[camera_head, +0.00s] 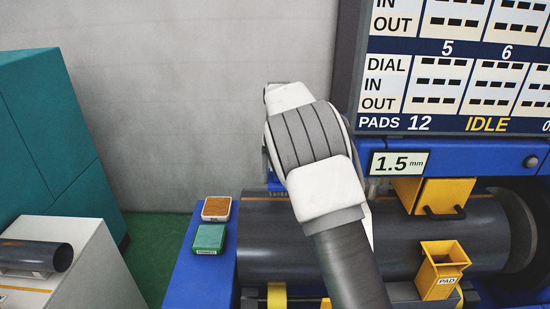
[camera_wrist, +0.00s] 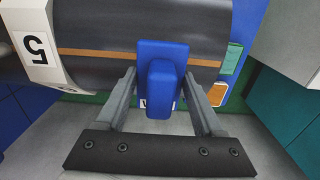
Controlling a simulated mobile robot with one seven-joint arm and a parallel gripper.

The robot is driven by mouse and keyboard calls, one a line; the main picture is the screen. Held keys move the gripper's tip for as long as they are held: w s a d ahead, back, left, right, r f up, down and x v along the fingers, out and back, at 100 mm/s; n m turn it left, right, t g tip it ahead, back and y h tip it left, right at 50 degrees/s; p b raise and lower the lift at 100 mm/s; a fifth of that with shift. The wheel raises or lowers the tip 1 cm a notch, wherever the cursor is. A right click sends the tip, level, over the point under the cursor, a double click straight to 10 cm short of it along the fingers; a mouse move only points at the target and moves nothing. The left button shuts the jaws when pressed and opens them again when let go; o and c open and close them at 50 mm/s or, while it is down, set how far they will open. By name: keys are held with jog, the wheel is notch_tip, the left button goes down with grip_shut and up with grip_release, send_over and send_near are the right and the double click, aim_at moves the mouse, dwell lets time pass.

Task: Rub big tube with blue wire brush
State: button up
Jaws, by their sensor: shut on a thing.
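The big tube (camera_head: 275,240) is a dark grey cylinder lying across the blue machine, with a flange at its right end. In the wrist view the big tube (camera_wrist: 110,25) fills the top, with a brown stripe running along it. My gripper (camera_wrist: 161,76) is shut on the blue wire brush (camera_wrist: 162,55), a blue block with a raised grip. The brush overlaps the tube's surface and stripe in the wrist view; its underside is hidden, so I cannot tell whether it touches. In the head view my arm hides the gripper and brush.
A brown-topped brush (camera_head: 216,208) and a green pad (camera_head: 209,238) lie on the blue ledge left of the tube. Yellow holders (camera_head: 440,270) stand at the right. A display board (camera_head: 450,65) hangs above. A smaller tube (camera_head: 35,256) lies on a white bench at left.

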jog(key=shift+r+p, duration=1)
jog(key=shift+r, duration=0.95)
